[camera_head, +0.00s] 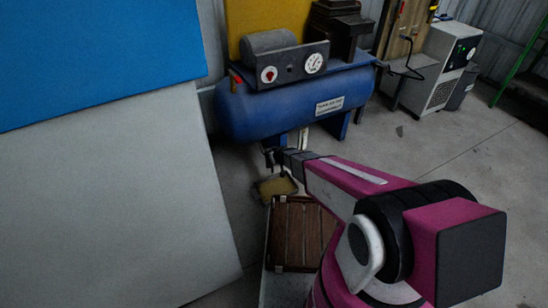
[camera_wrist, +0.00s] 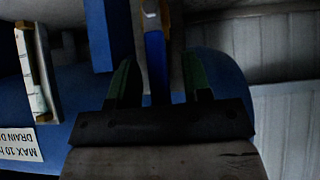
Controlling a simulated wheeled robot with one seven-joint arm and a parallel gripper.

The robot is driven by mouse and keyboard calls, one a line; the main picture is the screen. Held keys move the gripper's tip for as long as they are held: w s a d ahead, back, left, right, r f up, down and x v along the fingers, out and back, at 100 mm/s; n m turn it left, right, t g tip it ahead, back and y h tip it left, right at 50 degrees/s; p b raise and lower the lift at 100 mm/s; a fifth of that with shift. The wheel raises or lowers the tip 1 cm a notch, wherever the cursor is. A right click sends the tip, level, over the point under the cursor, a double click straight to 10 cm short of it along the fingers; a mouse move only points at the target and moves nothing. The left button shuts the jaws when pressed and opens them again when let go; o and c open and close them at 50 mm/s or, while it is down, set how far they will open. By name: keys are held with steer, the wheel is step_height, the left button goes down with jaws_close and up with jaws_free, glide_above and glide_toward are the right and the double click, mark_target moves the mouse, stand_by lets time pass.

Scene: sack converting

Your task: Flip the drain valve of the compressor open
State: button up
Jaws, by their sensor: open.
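The compressor (camera_head: 290,105) has a blue tank with a dark gauge panel on top. It stands at upper middle in the head view. My gripper (camera_head: 270,156) reaches to just below the tank's underside. In the wrist view my gripper (camera_wrist: 160,72) has its two green-edged fingers apart. A blue lever, which looks like the drain valve's handle (camera_wrist: 155,68), shows between the fingers, with a small metal fitting (camera_wrist: 152,10) at its far end. I cannot tell whether a finger touches the lever. In the head view the valve is too small or hidden to make out.
A shallow yellowish pan (camera_head: 276,187) lies on the floor below the gripper. A slatted brown wooden top (camera_head: 297,232) is in front of it. Large blue (camera_head: 95,55) and grey (camera_head: 110,200) panels fill the left. A white machine (camera_head: 436,75) stands back right.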

steer(key=v, duration=1)
steer(key=shift+s+r, duration=0.2)
steer(key=shift+r, duration=0.05)
steer(key=shift+d, duration=0.15)
steer(key=s+d+r+m+g+h, duration=0.2)
steer(key=s+d+r+m+g, duration=0.1)
steer(key=s+d+r, duration=0.4)
steer(key=s+d+r+m+g+h, duration=0.2)
steer(key=s+d+r, duration=0.6)
steer(key=d+r, duration=0.6)
steer(key=d+m+g, duration=0.1)
steer(key=d+g, duration=0.1)
steer(key=shift+r+g+h, duration=0.3)
steer(key=shift+r+g, duration=0.05)
steer(key=shift+g, duration=0.05)
steer(key=shift+s, duration=0.2)
